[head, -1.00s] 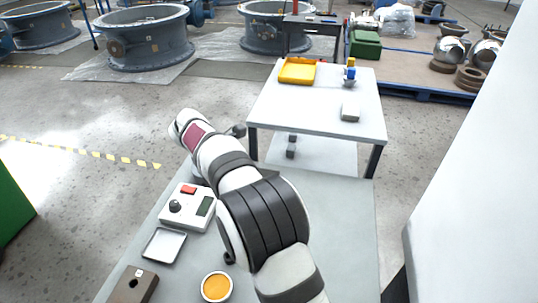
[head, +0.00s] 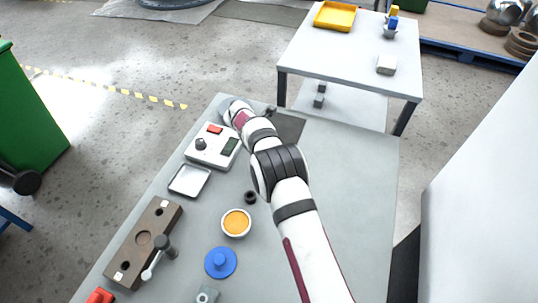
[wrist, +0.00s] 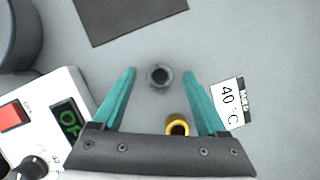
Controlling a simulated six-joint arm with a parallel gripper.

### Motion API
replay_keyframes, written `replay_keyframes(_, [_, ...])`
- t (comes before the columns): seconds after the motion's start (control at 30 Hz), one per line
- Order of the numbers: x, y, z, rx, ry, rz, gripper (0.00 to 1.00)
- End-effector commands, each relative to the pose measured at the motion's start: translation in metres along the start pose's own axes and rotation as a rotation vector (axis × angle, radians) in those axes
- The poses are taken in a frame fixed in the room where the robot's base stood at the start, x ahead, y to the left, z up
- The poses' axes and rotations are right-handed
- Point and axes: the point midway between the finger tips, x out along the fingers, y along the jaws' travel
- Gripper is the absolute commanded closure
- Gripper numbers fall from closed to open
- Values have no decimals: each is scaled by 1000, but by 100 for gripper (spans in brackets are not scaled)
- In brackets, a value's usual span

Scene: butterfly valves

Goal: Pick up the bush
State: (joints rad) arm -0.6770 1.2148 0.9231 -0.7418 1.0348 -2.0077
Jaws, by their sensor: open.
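A small dark grey ring, likely the bush (wrist: 160,76), stands on the grey bench in the wrist view. It lies between and slightly ahead of the tips of my gripper (wrist: 160,73). My gripper's teal fingers are open, with nothing held. A yellow-rimmed ring with a dark hole (wrist: 177,125) sits closer to the palm, between the fingers. In the head view my arm reaches over the far left of the bench, and the fingers are not clear there. A black ring (head: 250,197) shows beside my arm; I cannot tell whether it is the same bush.
A 40 °C label (wrist: 228,98) lies near the right finger. A dark mat (head: 288,127), white tray (head: 190,180), orange-filled dish (head: 236,222) and brown block (head: 145,240) lie on the bench.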

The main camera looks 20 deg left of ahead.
Motion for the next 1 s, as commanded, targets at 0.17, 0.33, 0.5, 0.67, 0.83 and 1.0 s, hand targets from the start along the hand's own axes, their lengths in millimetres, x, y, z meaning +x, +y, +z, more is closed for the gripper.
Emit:
replay_keyframes(0.17, [0, 0, 0, 0, 0, 0, 34])
replay_keyframes(0.33, [-1, 0, 0, 0, 0, 0, 64])
replay_keyframes(0.5, [-1, 0, 0, 0, 0, -1, 95])
replay_keyframes(0.67, [-1, 0, 0, 0, 0, 0, 100])
replay_keyframes(0.83, [-1, 0, 0, 0, 0, 0, 100])
replay_keyframes(1.0, [-10, 0, 4, 0, 0, 0, 100])
